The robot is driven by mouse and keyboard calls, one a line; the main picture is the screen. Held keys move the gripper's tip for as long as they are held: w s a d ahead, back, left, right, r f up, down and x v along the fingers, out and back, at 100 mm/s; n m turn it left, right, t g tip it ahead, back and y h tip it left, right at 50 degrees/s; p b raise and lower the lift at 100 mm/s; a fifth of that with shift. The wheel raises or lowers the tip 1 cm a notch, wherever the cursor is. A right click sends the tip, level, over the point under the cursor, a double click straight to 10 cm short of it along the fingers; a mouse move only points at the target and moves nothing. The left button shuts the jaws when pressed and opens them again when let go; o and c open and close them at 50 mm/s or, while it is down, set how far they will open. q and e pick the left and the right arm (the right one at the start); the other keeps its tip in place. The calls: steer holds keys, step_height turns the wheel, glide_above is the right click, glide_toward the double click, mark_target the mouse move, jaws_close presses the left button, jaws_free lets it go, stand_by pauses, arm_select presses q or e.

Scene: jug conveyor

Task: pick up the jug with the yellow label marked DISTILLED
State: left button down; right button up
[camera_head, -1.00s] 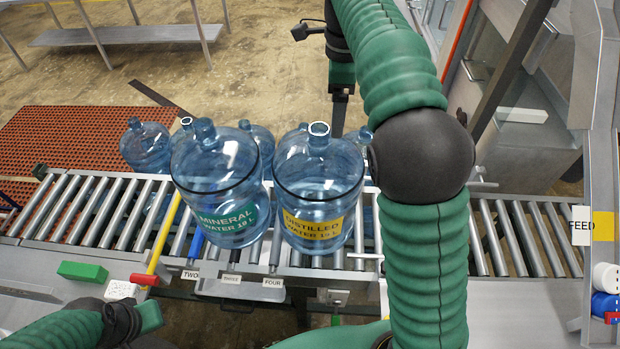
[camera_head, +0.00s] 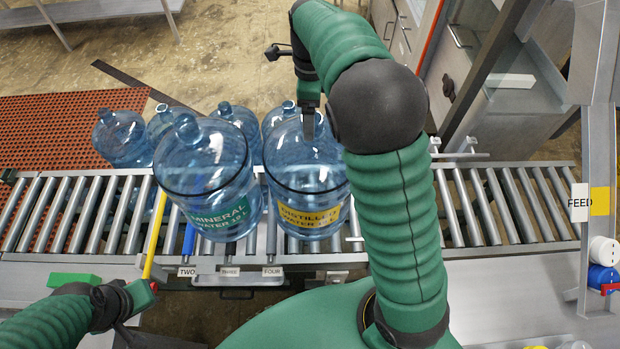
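The jug with the yellow DISTILLED label (camera_head: 312,214) stands upright on the roller conveyor (camera_head: 484,205), just right of the jug with the green MINERAL label (camera_head: 217,195). My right arm reaches over the conveyor, and its gripper (camera_head: 308,132) points down at the top of the DISTILLED jug. The gripper hides the jug's neck. I cannot tell whether its fingers are open, shut or touching the neck. My arm covers the jug's right edge. My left gripper (camera_head: 146,292) is low at the left, by the lower end of a yellow lever (camera_head: 154,235); its opening is unclear.
Several more blue jugs (camera_head: 121,138) stand close behind the two front ones. A blue lever (camera_head: 189,238) and tags TWO, THREE and FOUR line the conveyor's front edge. A green block (camera_head: 74,280) lies at left. The rollers right of my arm are clear, towards the FEED sign (camera_head: 579,203).

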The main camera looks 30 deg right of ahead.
step_height(320, 180, down, 3)
steer(key=shift+s+d+r+p, duration=0.1)
steer(key=shift+s+r+p, duration=0.05)
steer(key=shift+p, duration=0.4)
steer(key=shift+s+f, duration=0.25)
steer(key=shift+s, duration=0.3)
steer(key=shift+w+a, duration=0.2)
steer(key=shift+a, duration=0.05)
steer(key=c, duration=0.4)
steer(key=shift+w+f, duration=0.1)
steer(key=shift+w, duration=0.15)
steer(key=c, duration=0.5)
steer(key=shift+s+d, duration=0.15)
steer(key=c, duration=0.7)
arm_select(q)
steer(key=shift+v, duration=1.15)
arm_select(e)
steer(key=shift+d, duration=0.1)
jaws_close()
